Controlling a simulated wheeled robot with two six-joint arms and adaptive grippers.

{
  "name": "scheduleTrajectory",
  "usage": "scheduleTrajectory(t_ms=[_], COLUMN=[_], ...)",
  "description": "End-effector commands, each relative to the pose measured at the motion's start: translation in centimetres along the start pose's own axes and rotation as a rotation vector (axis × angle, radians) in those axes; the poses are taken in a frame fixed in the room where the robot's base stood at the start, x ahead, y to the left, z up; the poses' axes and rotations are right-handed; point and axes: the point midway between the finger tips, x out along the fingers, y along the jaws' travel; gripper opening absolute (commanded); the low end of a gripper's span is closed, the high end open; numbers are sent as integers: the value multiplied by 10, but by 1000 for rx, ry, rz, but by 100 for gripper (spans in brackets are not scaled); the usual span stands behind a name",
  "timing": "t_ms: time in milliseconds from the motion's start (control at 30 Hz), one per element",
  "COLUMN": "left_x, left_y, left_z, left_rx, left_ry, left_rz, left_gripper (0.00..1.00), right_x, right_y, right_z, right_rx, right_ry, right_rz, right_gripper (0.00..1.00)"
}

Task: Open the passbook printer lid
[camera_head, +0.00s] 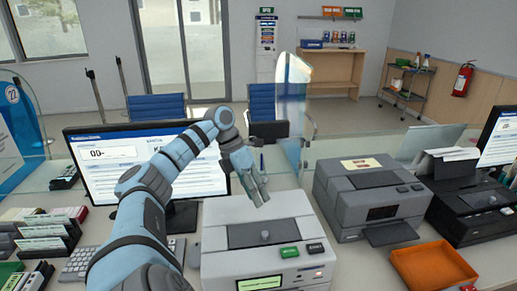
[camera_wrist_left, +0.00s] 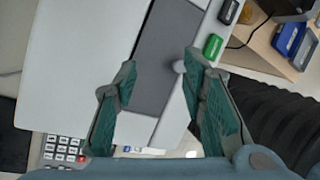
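The passbook printer (camera_head: 213,240) appears to be the light grey machine at the front centre. Its dark grey lid panel (camera_head: 240,238) lies flat in the top, with a small round knob (camera_head: 265,236) on it. My left gripper (camera_head: 262,198) is above the far part of this machine, beyond the knob. In the left wrist view my left gripper (camera_wrist_left: 160,61) is open and empty, its green-padded fingers apart. The lid panel (camera_wrist_left: 168,50) lies below, between the fingers in the picture. The knob (camera_wrist_left: 179,66) shows close beside the right-hand fingertip; I cannot tell whether they touch. My right gripper is not in view.
A green button (camera_head: 290,252) and a dark button (camera_head: 315,248) sit at the printer's front right. A darker grey machine (camera_head: 352,205) and an orange tray (camera_head: 400,262) are to the right. A monitor (camera_head: 100,170) and keypad (camera_head: 78,262) are left. A clear screen (camera_head: 292,100) stands behind.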

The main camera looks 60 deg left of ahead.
Motion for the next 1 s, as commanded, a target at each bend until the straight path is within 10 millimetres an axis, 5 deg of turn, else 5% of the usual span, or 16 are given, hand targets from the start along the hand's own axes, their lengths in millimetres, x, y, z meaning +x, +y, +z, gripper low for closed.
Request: scheduleTrajectory(t_ms=[100, 267, 867, 1000], left_x=[-25, -39, -38, -24], left_y=[1, 2, 3, 5], left_z=[3, 3, 1, -14], left_rx=[1, 0, -9, -188], left_ry=[-7, -2, 4, 63], left_rz=[-5, -5, -4, 12], left_gripper=[38, 38, 38, 38], right_x=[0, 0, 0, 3], right_y=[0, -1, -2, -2], right_z=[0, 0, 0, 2], right_rx=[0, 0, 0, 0], right_ry=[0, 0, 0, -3], right_rz=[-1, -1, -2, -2], right_gripper=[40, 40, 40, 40])
